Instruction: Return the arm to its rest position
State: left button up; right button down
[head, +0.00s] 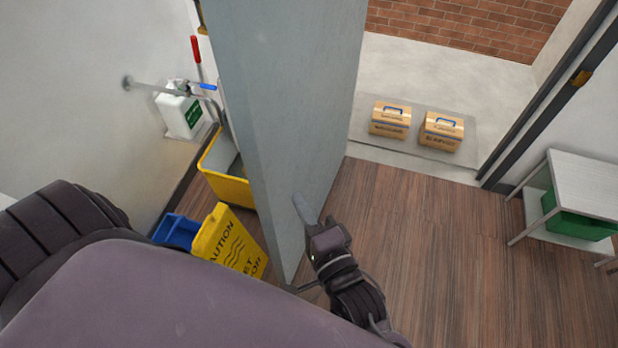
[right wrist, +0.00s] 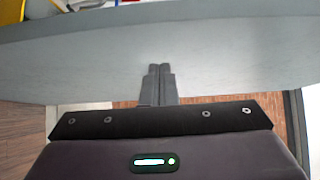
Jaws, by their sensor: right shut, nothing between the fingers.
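My right gripper (head: 303,205) is in front of the grey door (head: 300,90), at its right face near the lower part. The fingers also show in the right wrist view (right wrist: 159,72), closed together with nothing between them, pointing at the door panel (right wrist: 230,50). I cannot tell whether the tips touch the door. The door stands open, its edge toward me. My left gripper is not in view; dark parts of my own body fill the lower left of the head view.
Left of the door are a yellow bucket (head: 228,188), a yellow caution sign (head: 228,240), a blue bin (head: 177,231) and a white jug (head: 182,113). Two cardboard boxes (head: 390,120) (head: 441,131) sit beyond the doorway. A white shelf (head: 580,185) stands right. The wooden floor (head: 430,240) between is clear.

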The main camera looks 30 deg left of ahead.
jog(key=s+d+f+n+g+h, duration=0.1)
jog(key=d+f+n+h, duration=0.15)
jog(key=d+f, duration=0.8)
jog(key=d+f+n+g+h+b, duration=0.1)
jog(key=d+f+h, duration=0.3)
jog(key=f, duration=1.3)
jog(key=s+d+f+n+g+h, duration=0.1)
jog(key=d+f+n+h, duration=0.15)
jog(key=d+f, duration=0.75)
jog(key=s+d+f+n+g+h, duration=0.3)
jog(key=s+d+f+g+h, duration=0.3)
jog(key=s+d+f, duration=1)
jog(key=s+f, duration=0.3)
jog(key=s, duration=0.1)
jog(key=shift+d+f, duration=0.2)
jog(key=shift+f, duration=0.05)
